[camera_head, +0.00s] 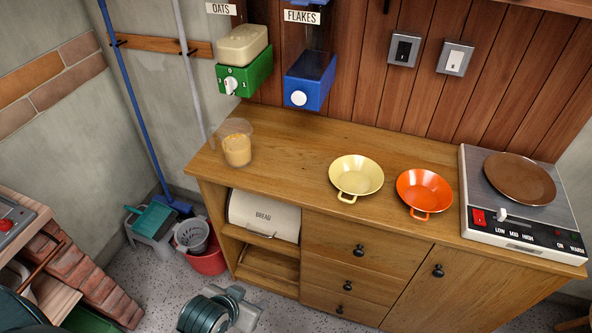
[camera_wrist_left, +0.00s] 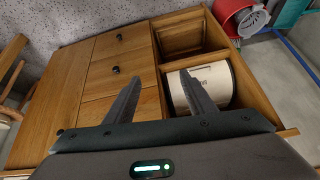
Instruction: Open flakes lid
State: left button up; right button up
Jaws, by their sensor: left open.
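The flakes dispenser (camera_head: 309,82) hangs on the wood-panelled wall, with a blue base, a white round knob and a clear, dark-looking container under a FLAKES label (camera_head: 302,16). A strip of blue at its top (camera_head: 317,2) is cut off by the upper edge of the head view, so I cannot tell whether the lid is open. My left gripper (camera_wrist_left: 160,75) shows in the left wrist view with its two fingers apart and nothing between them. It faces the cabinet front, away from the dispenser. My right gripper is not in view.
The oats dispenser (camera_head: 243,75) hangs left of the flakes. On the wooden counter (camera_head: 290,140) stand a clear jug (camera_head: 237,148), a yellow dish (camera_head: 356,174), an orange dish (camera_head: 424,190) and a hot plate (camera_head: 520,228) with a brown plate. Counter below the flakes dispenser is clear.

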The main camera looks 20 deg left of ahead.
aim_at(299, 5)
pick_arm(q)
jog(key=w+a+r+n+t, duration=0.1)
jog(key=w+r+t, duration=0.3)
jog(key=w+r, duration=0.65)
jog(key=w+r+t, duration=0.4)
jog(key=w+r, duration=0.4)
jog(key=r, duration=0.6)
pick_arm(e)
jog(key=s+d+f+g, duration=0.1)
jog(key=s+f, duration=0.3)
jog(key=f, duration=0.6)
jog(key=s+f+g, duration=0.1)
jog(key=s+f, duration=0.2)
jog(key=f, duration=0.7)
pick_arm(q)
jog(key=w+r+t, duration=0.3)
jog(key=r+t, duration=0.1)
jog(key=r, duration=0.7)
jog(key=w+r+t, duration=0.3)
jog(key=r+t, duration=0.1)
jog(key=r, duration=0.7)
jog(key=shift+r+p, duration=0.4)
jog(key=shift+p, duration=0.05)
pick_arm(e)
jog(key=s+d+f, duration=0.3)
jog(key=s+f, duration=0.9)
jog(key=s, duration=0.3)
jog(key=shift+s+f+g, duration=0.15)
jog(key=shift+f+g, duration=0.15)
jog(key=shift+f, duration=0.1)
